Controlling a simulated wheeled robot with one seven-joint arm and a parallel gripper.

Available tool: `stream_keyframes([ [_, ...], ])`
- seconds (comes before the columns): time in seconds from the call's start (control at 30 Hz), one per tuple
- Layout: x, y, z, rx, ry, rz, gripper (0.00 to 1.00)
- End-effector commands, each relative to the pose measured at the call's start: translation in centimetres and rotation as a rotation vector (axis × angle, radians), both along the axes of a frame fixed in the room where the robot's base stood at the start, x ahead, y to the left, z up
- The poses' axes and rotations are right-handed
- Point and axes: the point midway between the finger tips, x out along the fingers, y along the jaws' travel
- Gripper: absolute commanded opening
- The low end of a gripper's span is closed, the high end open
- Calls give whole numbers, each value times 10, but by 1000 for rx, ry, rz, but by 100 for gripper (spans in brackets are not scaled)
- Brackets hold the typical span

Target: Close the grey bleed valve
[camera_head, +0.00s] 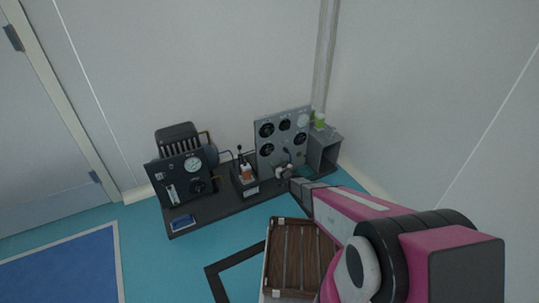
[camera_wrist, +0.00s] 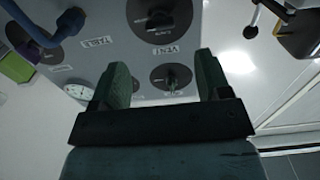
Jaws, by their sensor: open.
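A grey upright panel (camera_head: 292,151) carries several valves on round black discs. It also fills much of the wrist view (camera_wrist: 110,65). I cannot read its labels well enough to tell which valve is the grey bleed valve. In the wrist view, one valve with a dark handle on a black disc (camera_wrist: 172,76) shows between my fingers, apart from both. A larger black disc with a handle (camera_wrist: 158,20) is above it. My gripper (camera_wrist: 161,62) is open and empty, with its fingers pointing toward the panel. In the head view my gripper (camera_head: 284,171) is in front of the panel's lower part.
A dark panel with a gauge (camera_head: 188,178) stands left on the same low bench (camera_head: 215,208). A small unit with upright levers (camera_head: 243,178) is between the panels. A grey open box (camera_head: 324,150) stands right. A wooden crate (camera_head: 270,262) is in front, under my arm.

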Motion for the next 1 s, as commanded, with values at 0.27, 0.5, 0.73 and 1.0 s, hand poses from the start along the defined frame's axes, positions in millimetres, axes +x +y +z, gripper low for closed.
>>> stream_keyframes([
  [0.27,39,25,-2,0,0,0,70],
  [0.5,72,46,-1,0,0,-1,70],
  [0.73,80,53,0,-1,1,-1,70],
  [1.0,80,52,0,-1,1,-2,41],
])
